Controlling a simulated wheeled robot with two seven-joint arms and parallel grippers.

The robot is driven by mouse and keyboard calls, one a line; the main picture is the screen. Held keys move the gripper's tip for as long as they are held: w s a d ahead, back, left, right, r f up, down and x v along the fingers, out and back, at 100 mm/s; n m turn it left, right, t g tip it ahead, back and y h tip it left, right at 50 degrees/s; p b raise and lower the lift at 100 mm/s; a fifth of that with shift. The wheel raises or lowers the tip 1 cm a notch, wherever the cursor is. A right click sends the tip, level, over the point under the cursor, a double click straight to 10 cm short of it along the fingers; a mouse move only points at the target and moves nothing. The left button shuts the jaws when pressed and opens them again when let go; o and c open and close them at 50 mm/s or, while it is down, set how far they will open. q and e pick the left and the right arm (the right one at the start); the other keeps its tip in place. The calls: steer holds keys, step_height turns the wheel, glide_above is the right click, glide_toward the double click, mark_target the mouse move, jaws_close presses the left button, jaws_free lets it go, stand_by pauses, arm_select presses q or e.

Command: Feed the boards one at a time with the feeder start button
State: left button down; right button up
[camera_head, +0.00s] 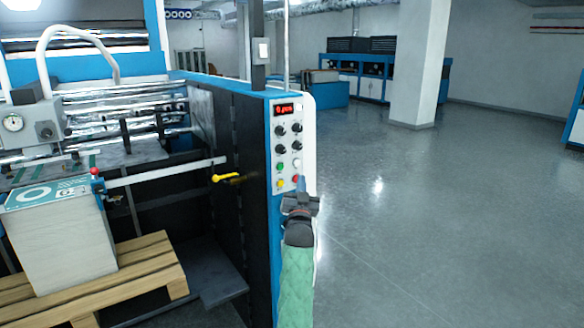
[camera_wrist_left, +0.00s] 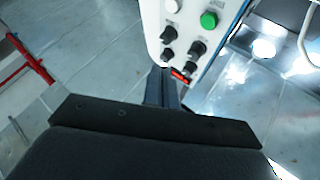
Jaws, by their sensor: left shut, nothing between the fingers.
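The control panel (camera_head: 288,146) stands on the blue and black end of the machine, with a red display, several black knobs and coloured buttons. A green button (camera_head: 280,166) and a white button (camera_head: 297,163) sit below the knobs; the green button (camera_wrist_left: 209,19) also shows in the left wrist view. Labels are too small to read. My left gripper (camera_head: 299,184) is shut and empty by the panel's lower end, close to the red button; contact cannot be told. The stack of boards (camera_head: 64,248), topped by a printed teal board, stands at left. My right gripper is not in view.
A wooden pallet (camera_head: 150,262) carries the stack. A yellow handle (camera_head: 226,177) sticks out of the machine's dark side, left of the panel. A white pillar (camera_head: 415,65) and blue cabinets stand behind. The grey floor at right is clear.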

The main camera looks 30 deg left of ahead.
mark_target(280, 167)
arm_select(q)
steer(key=shift+w, duration=0.1)
stand_by(0.3)
steer(key=shift+w+a, duration=0.55)
steer(key=shift+a, duration=0.8)
steer(key=shift+w+a, duration=0.55)
steer(key=shift+a, duration=0.85)
steer(key=shift+w+a, duration=0.55)
steer(key=shift+a, duration=0.8)
steer(key=shift+a, duration=0.1)
steer(key=shift+w+a+b, duration=0.15)
steer(key=shift+a+b, duration=0.15)
